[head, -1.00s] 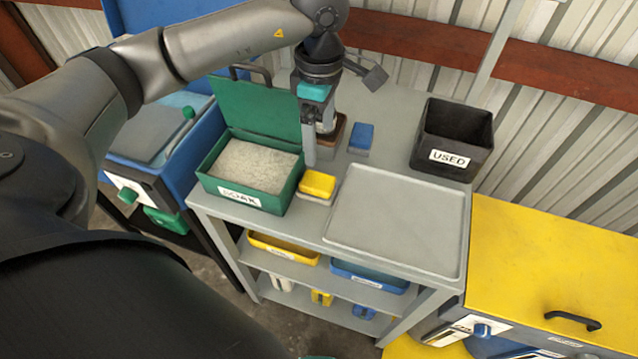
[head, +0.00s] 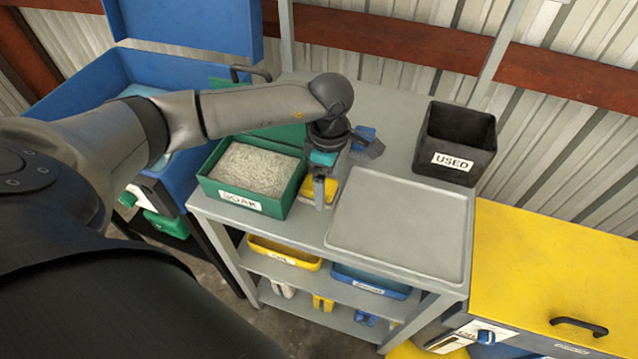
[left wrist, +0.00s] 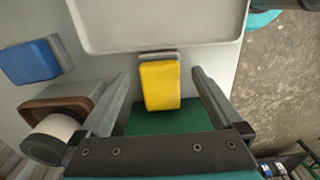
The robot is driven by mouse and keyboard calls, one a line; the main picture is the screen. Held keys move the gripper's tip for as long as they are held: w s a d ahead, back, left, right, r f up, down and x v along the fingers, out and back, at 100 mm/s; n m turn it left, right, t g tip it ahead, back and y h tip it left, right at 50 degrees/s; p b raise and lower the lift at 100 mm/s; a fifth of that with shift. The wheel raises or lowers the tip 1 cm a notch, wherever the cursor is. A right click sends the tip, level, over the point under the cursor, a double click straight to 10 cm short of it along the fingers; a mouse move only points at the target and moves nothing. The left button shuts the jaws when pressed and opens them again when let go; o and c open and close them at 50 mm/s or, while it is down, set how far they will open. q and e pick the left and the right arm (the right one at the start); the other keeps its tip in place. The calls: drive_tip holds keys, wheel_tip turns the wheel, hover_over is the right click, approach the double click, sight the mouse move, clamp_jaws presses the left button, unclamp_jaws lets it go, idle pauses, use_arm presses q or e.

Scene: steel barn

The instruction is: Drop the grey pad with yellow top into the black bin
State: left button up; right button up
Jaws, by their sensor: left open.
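The grey pad with yellow top (head: 308,188) lies on the grey bench top between the green SOAK box and the flat grey tray. In the head view my left gripper (head: 319,200) is over it and partly hides it. In the left wrist view the pad (left wrist: 160,84) sits between the two spread fingers of my left gripper (left wrist: 160,92), with a gap on each side. The gripper is open and empty. The black bin (head: 455,144), labelled USED, stands at the back right of the bench. My right gripper is not in view.
The green SOAK box (head: 238,203) is left of the pad, and the grey tray (head: 400,262) is right of it. A blue-topped pad (left wrist: 32,62) and a brown holder with a white roll (left wrist: 55,134) are nearby. A yellow-topped unit (head: 550,265) stands at the right.

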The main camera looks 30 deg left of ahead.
sight(330, 188)
use_arm(q)
wheel_tip(330, 188, down, 2)
drive_tip(key=shift+f, duration=0.25)
drive_tip(key=shift+r, duration=0.1)
drive_tip(key=c, duration=1.5)
wheel_tip(330, 188, up, 10)
drive_tip(key=shift+p, duration=0.4)
drive_tip(key=shift+d+r+m, duration=0.3)
drive_tip(key=shift+d+m, duration=0.05)
drive_tip(key=shift+m, duration=0.15)
drive_tip(key=s+d+r+m, duration=0.3)
drive_tip(key=r+m, duration=0.1)
drive_tip(key=m, duration=0.5)
drive_tip(key=s+d+r+m+b, duration=0.1)
drive_tip(key=s+d+r+m, duration=0.1)
drive_tip(key=m, duration=0.8)
drive_tip(key=shift+s+d+r+m, duration=0.3)
drive_tip(key=shift+s+d+r, duration=0.1)
drive_tip(key=shift+d+r, duration=0.55)
